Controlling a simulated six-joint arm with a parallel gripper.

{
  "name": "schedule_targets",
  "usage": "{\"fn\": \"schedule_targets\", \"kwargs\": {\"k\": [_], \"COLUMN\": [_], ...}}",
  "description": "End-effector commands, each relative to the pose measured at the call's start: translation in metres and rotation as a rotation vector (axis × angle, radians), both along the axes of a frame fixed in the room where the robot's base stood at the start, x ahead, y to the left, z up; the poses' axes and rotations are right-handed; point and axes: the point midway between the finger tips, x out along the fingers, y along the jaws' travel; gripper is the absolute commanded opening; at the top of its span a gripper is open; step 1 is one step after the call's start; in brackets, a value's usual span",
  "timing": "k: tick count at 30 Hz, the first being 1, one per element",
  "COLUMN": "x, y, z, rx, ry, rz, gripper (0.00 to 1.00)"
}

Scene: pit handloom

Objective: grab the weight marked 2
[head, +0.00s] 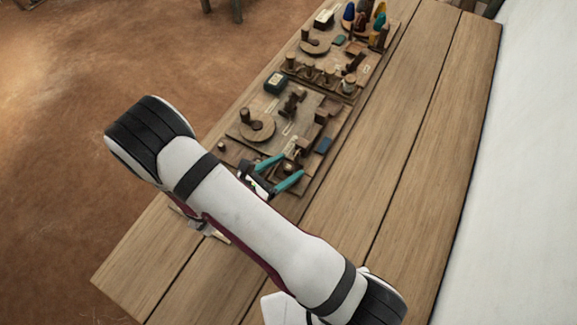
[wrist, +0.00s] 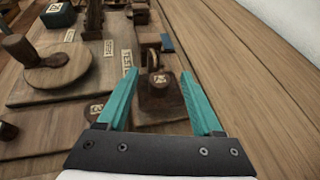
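My gripper (head: 293,164) is open over the near end of the board; its teal fingers also show in the wrist view (wrist: 157,68). Between and just beyond the fingertips is a small dark brown piece with a pale tag (wrist: 160,80) and a rounded knob. It stands on a brown wooden block (wrist: 160,98), and the fingers look apart from it. A dark green box with a pale marked label (wrist: 58,14) sits further off at the upper left; it also shows in the head view (head: 276,82). I cannot read surely which mark is a 2.
A round wooden disc with a peg (wrist: 58,68) lies left of my gripper. A small blue block (wrist: 167,43) is just beyond the fingers. More pegs and coloured cones (head: 380,20) crowd the far board. The plank table (head: 400,130) is bare on the right.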

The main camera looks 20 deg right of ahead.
Motion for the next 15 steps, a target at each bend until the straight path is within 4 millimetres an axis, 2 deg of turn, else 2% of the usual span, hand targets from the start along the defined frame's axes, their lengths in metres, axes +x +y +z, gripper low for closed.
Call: {"fn": "schedule_targets", "kwargs": {"k": [1, 11, 15], "x": [0.0000, -0.0001, -0.0001], "y": [0.0002, 0.0003, 0.0004], "z": [0.0001, 0.0002, 0.0003], "rx": [0.000, 0.000, 0.000], "ry": [0.000, 0.000, 0.000], "rz": [0.000, 0.000, 0.000], "gripper": [0.58, 0.00, 0.00]}}
